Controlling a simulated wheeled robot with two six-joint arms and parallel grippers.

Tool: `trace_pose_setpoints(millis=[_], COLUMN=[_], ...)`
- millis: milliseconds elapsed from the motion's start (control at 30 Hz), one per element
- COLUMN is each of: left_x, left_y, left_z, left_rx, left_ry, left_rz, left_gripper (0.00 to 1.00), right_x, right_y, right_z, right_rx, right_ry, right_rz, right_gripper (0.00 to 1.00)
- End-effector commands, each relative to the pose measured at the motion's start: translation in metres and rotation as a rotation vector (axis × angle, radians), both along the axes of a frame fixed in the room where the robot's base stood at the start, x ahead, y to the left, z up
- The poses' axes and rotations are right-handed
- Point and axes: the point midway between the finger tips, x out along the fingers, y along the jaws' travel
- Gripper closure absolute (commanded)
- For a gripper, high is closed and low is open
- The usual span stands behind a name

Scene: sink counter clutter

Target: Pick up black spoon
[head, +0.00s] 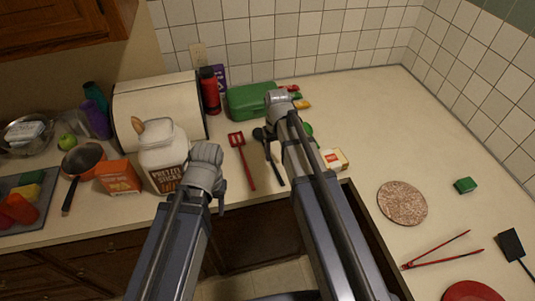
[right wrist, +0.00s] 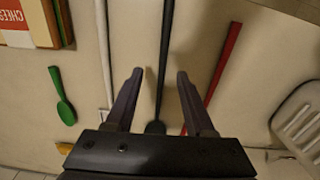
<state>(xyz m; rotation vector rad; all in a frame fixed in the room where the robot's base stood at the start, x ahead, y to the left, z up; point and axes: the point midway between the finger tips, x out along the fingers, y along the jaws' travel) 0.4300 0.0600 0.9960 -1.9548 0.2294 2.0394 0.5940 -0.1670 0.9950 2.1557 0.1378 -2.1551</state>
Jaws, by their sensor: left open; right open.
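The black spoon lies on the counter in the middle of the head view, with its dark bowl (head: 259,134) at the back and its handle running toward me. In the right wrist view its black handle (right wrist: 165,45) passes between the fingers of my right gripper (right wrist: 160,74). The fingers are open on either side of it and do not grip it; the height above the counter is hard to judge. The spoon's bowl partly shows near the palm. My left gripper (head: 218,195) is open and empty near the pretzel jar.
A red slotted turner (head: 240,145) lies just left of the spoon; its handle (right wrist: 225,62) is close to a finger. A green spoon (right wrist: 62,98) and a food box (head: 334,159) lie to the other side. A pretzel jar (head: 165,163) stands left. The right counter has free room.

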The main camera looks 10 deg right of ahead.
Motion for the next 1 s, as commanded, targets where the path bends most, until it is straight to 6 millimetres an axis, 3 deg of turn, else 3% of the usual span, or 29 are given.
trace_pose_setpoints(millis=[333, 667, 1000], left_x=[0.000, 0.000, 0.000], left_y=[0.000, 0.000, 0.000], left_z=[-0.045, -0.047, -0.047], left_rx=[0.000, 0.000, 0.000], left_ry=[0.000, 0.000, 0.000], left_rz=[0.001, 0.001, 0.001], left_gripper=[0.50, 0.50, 0.50], right_x=[-0.001, -0.001, -0.002], right_y=[0.004, 0.004, 0.004], right_z=[-0.045, -0.047, -0.047], right_rx=[0.000, 0.000, 0.000], right_ry=[0.000, 0.000, 0.000], right_rz=[0.000, 0.000, 0.000], right_gripper=[0.46, 0.46, 0.83])
